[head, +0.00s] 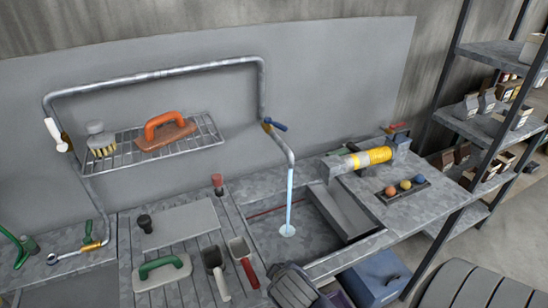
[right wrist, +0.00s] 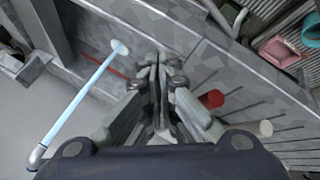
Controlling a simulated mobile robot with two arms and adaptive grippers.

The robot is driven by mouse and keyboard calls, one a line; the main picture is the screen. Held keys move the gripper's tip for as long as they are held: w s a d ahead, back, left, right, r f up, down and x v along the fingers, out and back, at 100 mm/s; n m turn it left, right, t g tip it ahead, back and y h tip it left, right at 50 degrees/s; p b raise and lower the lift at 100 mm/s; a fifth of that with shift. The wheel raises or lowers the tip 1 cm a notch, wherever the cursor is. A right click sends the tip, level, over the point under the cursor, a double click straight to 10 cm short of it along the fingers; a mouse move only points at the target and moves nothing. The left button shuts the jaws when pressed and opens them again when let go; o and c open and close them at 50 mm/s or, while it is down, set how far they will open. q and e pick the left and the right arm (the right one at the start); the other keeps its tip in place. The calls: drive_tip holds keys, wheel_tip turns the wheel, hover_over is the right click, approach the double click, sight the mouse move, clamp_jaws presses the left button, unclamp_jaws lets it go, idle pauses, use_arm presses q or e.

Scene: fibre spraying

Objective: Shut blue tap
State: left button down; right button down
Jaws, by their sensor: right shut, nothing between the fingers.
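The blue tap handle (head: 275,124) sits on a brass body on the right drop of the grey pipe (head: 262,85) in the head view. A pale blue stream of water (head: 290,195) falls from the spout below it into the metal basin. The stream (right wrist: 82,93) also shows at the left of the right wrist view, with the spout end (right wrist: 38,155) at lower left. My right gripper (right wrist: 160,65) is shut and empty, its fingers over the basin and bench, to the right of the stream. The blue handle is not visible there.
A wire shelf (head: 120,155) with a brush and an orange float hangs left of the tap. Hand tools lie on the slatted bench (head: 180,255). A yellow-wrapped cylinder (head: 368,158) lies to the right. A white handle (head: 53,133) is on the left pipe.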

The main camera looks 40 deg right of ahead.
drive_tip(key=s+a+f+g+y, duration=0.2)
drive_tip(key=s+a+f+y, duration=0.15)
drive_tip(key=s+a, duration=0.3)
drive_tip(key=s+a+f+g+b, duration=0.1)
drive_tip(key=s+f, duration=0.2)
drive_tip(key=f, duration=1.1)
drive_tip(key=s+f+g+b, duration=0.1)
drive_tip(key=s+f+b, duration=0.1)
drive_tip(key=f, duration=1.2)
use_arm(q)
drive_tip(key=f, duration=0.1)
drive_tip(key=f+b, duration=0.1)
drive_tip(key=f, duration=0.1)
drive_tip(key=w+f, duration=0.1)
drive_tip(key=shift+d+f, duration=0.2)
drive_tip(key=shift+d, duration=0.05)
use_arm(e)
drive_tip(key=s+d+f+g, duration=0.1)
drive_tip(key=s+d+f, duration=0.1)
drive_tip(key=s+f, duration=1.4)
drive_tip(key=shift+s+f+m, duration=0.3)
drive_tip(key=shift+s, duration=0.95)
drive_tip(key=shift+y, duration=0.25)
drive_tip(key=shift+s, duration=0.1)
